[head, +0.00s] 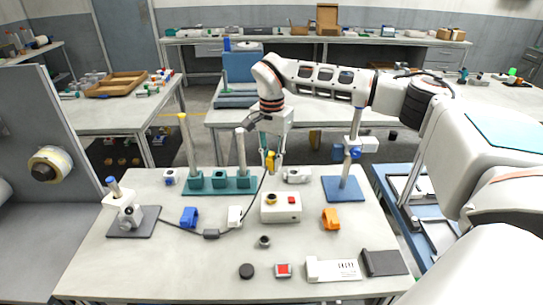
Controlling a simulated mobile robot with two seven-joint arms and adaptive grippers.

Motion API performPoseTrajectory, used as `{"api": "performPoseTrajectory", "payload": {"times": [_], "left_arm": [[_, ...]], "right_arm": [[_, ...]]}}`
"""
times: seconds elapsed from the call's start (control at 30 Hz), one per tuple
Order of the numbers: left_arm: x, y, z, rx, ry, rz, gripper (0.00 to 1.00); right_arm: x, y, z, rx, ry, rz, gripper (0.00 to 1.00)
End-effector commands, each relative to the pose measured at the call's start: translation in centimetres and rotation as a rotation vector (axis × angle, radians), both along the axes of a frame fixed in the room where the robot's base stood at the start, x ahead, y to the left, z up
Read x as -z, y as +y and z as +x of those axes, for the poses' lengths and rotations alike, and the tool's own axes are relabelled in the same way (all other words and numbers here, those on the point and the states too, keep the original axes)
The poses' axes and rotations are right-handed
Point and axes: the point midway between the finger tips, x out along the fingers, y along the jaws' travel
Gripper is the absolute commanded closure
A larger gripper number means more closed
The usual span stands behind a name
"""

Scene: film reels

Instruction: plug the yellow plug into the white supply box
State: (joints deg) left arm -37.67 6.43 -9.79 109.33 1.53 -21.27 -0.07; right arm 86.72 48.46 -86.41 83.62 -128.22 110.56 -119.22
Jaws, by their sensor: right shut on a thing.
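The white supply box (281,214) stands near the middle of the table. Its top has a round yellow socket (271,199) on the left and a red button (291,200) on the right. My right gripper (272,158) points down and is shut on the yellow plug (271,162). The plug is apart from the box and shows just above the socket in the picture; its exact height is hard to tell. A black cable (245,214) hangs from the plug and runs left through a small dark inline block (211,234). My left gripper is out of view.
A teal stand (220,184) with upright posts is left of the gripper; a blue-based stand (343,188) is right. Blue (189,217), white (235,216) and orange (331,218) clips flank the box. A lamp-like device (128,212) stands far left. The front left table is clear.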

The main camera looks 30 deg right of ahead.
Motion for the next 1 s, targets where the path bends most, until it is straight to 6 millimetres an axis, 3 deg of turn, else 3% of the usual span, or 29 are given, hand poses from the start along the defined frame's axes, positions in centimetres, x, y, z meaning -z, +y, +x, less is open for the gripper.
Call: {"api": "performPoseTrajectory", "payload": {"times": [0.6, 1.0], "left_arm": [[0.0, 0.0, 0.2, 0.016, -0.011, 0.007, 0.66], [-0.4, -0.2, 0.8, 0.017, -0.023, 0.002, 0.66]], "right_arm": [[6.4, 0.1, 0.0, -0.001, 0.000, 0.000, 1.00], [7.3, 0.0, 0.0, -0.001, -0.001, 0.000, 1.00]]}}
